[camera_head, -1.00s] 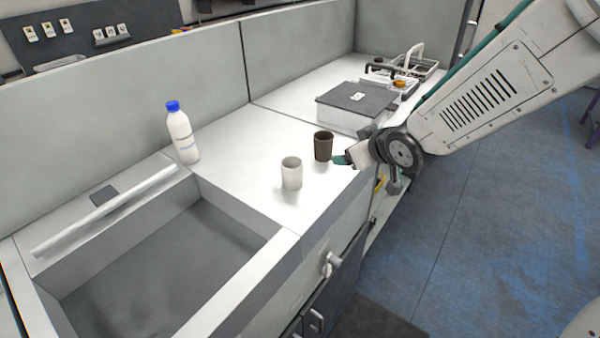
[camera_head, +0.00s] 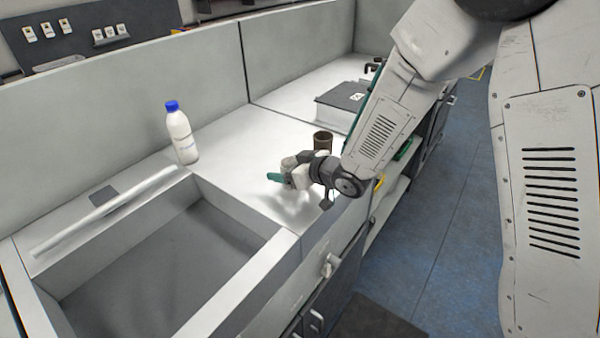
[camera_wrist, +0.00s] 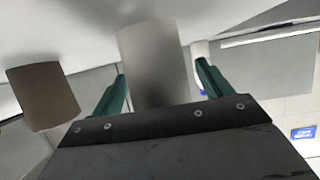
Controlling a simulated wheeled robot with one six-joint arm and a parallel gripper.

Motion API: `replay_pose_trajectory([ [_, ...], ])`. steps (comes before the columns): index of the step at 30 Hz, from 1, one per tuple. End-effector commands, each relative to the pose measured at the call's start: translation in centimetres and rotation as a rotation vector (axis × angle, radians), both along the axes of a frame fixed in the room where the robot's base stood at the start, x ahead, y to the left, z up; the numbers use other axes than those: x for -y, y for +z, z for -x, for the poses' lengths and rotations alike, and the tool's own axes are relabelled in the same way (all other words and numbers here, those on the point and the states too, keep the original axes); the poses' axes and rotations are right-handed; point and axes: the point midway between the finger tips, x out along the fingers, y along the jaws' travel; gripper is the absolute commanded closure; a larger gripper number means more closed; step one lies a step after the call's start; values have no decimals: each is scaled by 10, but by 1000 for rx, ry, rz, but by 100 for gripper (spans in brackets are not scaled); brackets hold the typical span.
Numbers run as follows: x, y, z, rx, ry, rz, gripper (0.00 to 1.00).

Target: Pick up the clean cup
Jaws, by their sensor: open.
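A plain pale grey-white cup (camera_wrist: 153,62) stands between the two teal fingers of my gripper (camera_wrist: 161,72) in the wrist view, with the fingers apart on either side of it. I cannot tell whether either finger touches it. In the head view my gripper (camera_head: 284,175) is low over the counter and largely hides this cup. A dark brown cup (camera_head: 322,140) stands just behind my gripper, partly hidden. It also shows at the left in the wrist view (camera_wrist: 43,94), outside the fingers.
A white bottle with a blue cap (camera_head: 181,137) stands at the back of the counter (camera_head: 235,150). A sink basin (camera_head: 160,275) lies at the front left. A grey-topped box (camera_head: 343,96) is farther back on the right, partly behind my arm.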

Motion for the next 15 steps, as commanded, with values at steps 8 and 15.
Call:
replay_pose_trajectory([
  [8,-3,-2,-4,0,-1,0,22],
  [15,-3,-2,-4,0,-1,0,70],
])
